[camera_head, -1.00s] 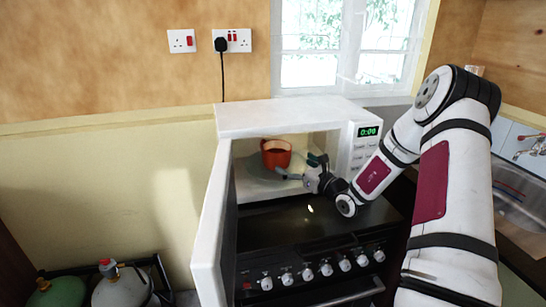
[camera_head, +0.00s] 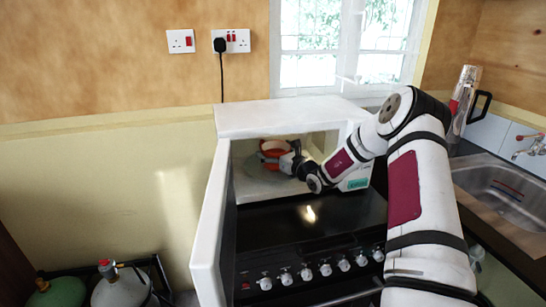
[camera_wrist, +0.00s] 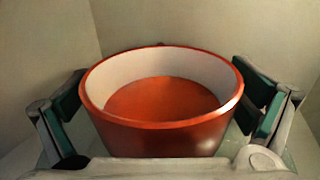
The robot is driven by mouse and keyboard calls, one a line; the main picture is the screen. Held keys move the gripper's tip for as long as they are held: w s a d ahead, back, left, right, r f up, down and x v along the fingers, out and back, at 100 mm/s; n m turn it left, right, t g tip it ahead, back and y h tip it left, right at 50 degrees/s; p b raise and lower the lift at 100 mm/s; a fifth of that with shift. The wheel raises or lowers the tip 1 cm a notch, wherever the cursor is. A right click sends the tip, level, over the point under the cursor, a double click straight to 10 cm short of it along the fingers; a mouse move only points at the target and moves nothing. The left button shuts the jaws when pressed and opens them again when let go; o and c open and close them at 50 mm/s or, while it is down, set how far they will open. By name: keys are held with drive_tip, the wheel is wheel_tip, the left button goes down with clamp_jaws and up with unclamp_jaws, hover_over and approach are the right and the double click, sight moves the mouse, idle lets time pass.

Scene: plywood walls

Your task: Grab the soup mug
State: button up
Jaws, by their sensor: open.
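The soup mug (camera_head: 272,147) is orange-red outside with a pale inner wall. It stands inside the open white microwave (camera_head: 290,118). In the wrist view the mug (camera_wrist: 165,139) fills the middle, upright, with orange-red soup or bottom showing inside. My gripper (camera_head: 284,158) reaches into the microwave at the mug. In the wrist view my gripper's fingers (camera_wrist: 163,115) are spread, one on each side of the mug, with the mug between them. Small gaps seem to show beside its wall; contact is hard to tell. My gripper hides part of the mug in the head view.
The microwave door (camera_head: 211,230) stands open at the left. A black cooker (camera_head: 310,225) with several knobs is below. A silver flask (camera_head: 462,105) and a sink (camera_head: 505,190) are at the right. Gas bottles (camera_head: 121,290) stand on the floor at lower left.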

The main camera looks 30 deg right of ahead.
drive_tip(key=c, duration=1.4)
drive_tip(key=shift+r, duration=0.1)
drive_tip(key=c, duration=0.4)
drive_tip(key=shift+r, duration=0.2)
